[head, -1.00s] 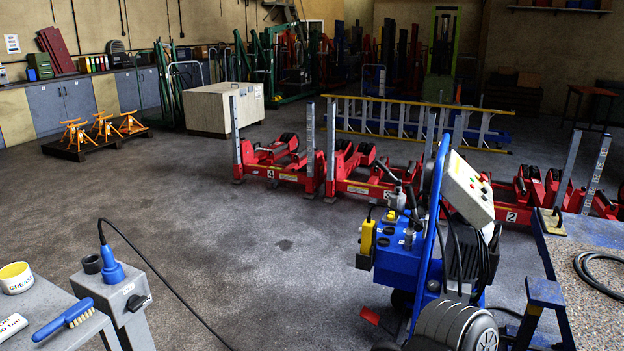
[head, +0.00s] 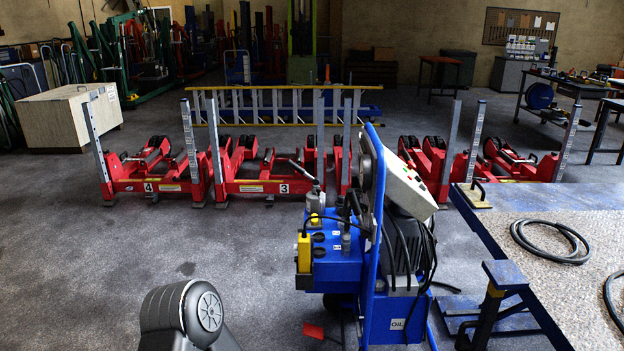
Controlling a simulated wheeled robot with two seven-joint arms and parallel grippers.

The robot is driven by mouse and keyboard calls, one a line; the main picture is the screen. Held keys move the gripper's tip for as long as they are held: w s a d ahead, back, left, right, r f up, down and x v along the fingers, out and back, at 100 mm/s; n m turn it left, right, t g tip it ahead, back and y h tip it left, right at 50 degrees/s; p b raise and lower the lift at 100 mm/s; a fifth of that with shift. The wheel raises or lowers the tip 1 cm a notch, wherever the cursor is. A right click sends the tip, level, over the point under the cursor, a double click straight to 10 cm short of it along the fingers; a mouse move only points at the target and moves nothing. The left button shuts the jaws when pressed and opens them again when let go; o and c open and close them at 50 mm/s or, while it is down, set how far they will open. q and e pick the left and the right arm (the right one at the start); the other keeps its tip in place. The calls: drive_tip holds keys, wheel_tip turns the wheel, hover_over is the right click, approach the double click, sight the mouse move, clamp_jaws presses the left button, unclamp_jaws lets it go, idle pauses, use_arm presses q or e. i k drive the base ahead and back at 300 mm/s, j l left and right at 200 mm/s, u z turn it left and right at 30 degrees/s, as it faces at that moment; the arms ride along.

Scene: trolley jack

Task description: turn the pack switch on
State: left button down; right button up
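The blue power pack (head: 335,262) stands upright on the floor right of centre in the head view. Its pale sloped control box (head: 410,188) sits at the top right of the blue frame, with small coloured buttons on its face. Which of these is the switch, and how it is set, is too small to tell. A yellow part (head: 304,252) hangs on the pack's left side, and a black motor (head: 405,245) is behind the frame. Neither gripper is in view; only a grey link of my own arm shows at the bottom left.
A bench with a speckled top (head: 570,235) and black hose (head: 550,240) stands close right of the pack. Red lifting units (head: 265,187) line the floor behind it, before a yellow ladder (head: 285,122). A red piece (head: 313,330) lies at its foot.

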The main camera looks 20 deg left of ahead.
sight(354, 181)
drive_tip(key=i+j, duration=0.1)
drive_tip(key=j, duration=0.6)
drive_tip(key=i+j, duration=0.15)
drive_tip(key=j, duration=0.2)
drive_tip(key=i+j+z, duration=0.2)
drive_tip(key=i+j, duration=0.3)
drive_tip(key=i+j+z, duration=0.2)
drive_tip(key=i+j, duration=0.4)
drive_tip(key=i+j+z, duration=0.2)
drive_tip(key=i+j, duration=0.35)
drive_tip(key=j, duration=0.15)
